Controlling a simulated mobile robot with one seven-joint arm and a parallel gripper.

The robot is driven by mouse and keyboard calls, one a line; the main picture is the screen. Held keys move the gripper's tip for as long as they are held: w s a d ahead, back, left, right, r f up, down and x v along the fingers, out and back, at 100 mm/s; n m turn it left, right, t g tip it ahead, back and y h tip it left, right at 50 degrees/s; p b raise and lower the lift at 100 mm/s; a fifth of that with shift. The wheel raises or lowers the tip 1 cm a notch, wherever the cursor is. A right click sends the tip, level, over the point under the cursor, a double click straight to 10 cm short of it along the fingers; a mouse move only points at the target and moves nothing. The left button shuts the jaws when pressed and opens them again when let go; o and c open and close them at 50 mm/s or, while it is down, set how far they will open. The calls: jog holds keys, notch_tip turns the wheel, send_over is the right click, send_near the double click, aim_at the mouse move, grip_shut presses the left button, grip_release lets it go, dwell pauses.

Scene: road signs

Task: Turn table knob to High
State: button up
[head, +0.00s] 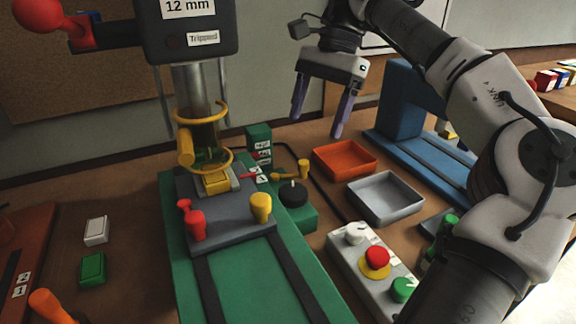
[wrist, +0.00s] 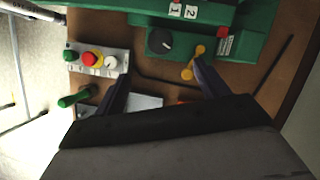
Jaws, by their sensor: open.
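A round black knob (head: 293,192) with a pale pointer line sits on a green block beside the green drill-press base. It also shows in the wrist view (wrist: 158,41). I cannot read any High mark or tell its setting, and no label names it as the table knob. My gripper (head: 317,122) is open and empty, raised above the table behind the black knob. In the wrist view its two fingers (wrist: 161,70) are spread, with the black knob beyond them and touching neither.
A yellow lever (head: 292,172) stands close behind the knob. A grey control box (head: 372,268) with white, red and green controls is to the right. Orange (head: 345,160) and grey trays (head: 385,197) lie nearby. The drill press with its yellow guard (head: 205,135) stands left.

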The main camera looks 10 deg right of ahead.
aim_at(293, 190)
jog(key=b+x, duration=0.3)
jog(key=x, duration=1)
jog(key=shift+s+f, duration=0.15)
jog(key=shift+f, duration=0.2)
jog(key=c, duration=1)
jog(key=shift+b, duration=0.3)
